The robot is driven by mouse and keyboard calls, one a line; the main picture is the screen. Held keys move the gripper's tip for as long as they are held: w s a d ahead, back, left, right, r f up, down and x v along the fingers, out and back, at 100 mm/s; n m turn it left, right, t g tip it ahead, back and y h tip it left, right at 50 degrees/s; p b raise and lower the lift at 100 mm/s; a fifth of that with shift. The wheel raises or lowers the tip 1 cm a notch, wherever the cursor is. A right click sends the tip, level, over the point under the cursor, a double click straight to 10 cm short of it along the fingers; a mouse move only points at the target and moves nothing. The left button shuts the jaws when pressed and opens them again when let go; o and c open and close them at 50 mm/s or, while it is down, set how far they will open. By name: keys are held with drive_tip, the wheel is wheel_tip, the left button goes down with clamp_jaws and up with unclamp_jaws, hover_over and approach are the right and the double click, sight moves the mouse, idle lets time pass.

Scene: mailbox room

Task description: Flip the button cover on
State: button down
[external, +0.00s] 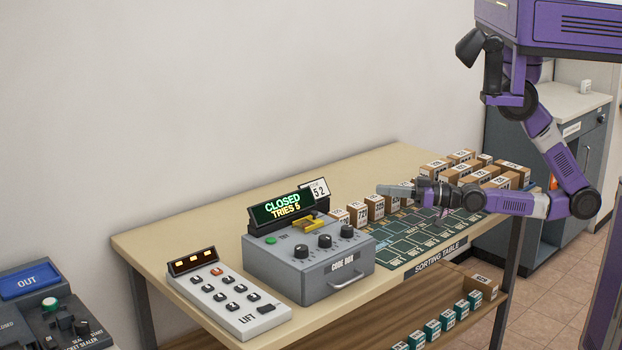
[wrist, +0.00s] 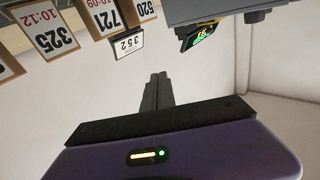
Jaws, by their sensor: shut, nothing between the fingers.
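The grey code box (external: 308,265) stands on the table, with a lit display reading CLOSED, TRIES 5 (external: 282,206). A yellow raised part (external: 302,223) that looks like a button cover sits on its top, behind the dark knobs (external: 325,241). Whether this cover is up or down is hard to tell. My gripper (external: 379,189) is shut and empty, held above the table to the right of the code box and apart from it, pointing left. In the wrist view the fingers (wrist: 156,88) are together, and part of the code box (wrist: 222,12) shows upside down at the top.
Labelled cardboard boxes (external: 375,207) stand behind the green sorting mat (external: 408,240). A white card (external: 317,189) stands behind the code box. The lift panel (external: 238,303) is to its left. A lower shelf holds teal boxes (external: 432,331). The air above the code box is clear.

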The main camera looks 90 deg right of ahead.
drive_tip(key=w+a+r+n+g+y+p, duration=0.25)
drive_tip(key=w+r, duration=0.55)
drive_tip(key=w, duration=0.5)
drive_tip(key=w+a+r+n+g+y+p, duration=0.2)
drive_tip(key=w+a+r+n+y+p, duration=0.15)
drive_tip(key=w+r, duration=0.6)
drive_tip(key=n+g+y, duration=0.2)
drive_tip(key=n+g, duration=0.4)
drive_tip(key=g, duration=0.3)
hover_over(313, 212)
drive_tip(key=s+d, duration=0.2)
drive_tip(key=d, duration=0.1)
wheel_tip(313, 212, down, 8)
drive_tip(key=shift+w+a+r, duration=0.1)
drive_tip(key=shift+a, duration=0.1)
drive_tip(key=x, duration=1)
drive_tip(key=shift+p, duration=0.4)
drive_tip(key=shift+s+d+f+p, duration=0.1)
drive_tip(key=shift+s+d+p, duration=0.1)
drive_tip(key=shift+s+d, duration=0.3)
drive_tip(key=shift+s+d+f+p, duration=0.15)
drive_tip(key=shift+s+d, duration=0.1)
drive_tip(key=shift+d, duration=0.3)
drive_tip(key=shift+s+d+f, duration=0.2)
drive_tip(key=shift+s+d, duration=0.1)
drive_tip(key=shift+d, duration=0.1)
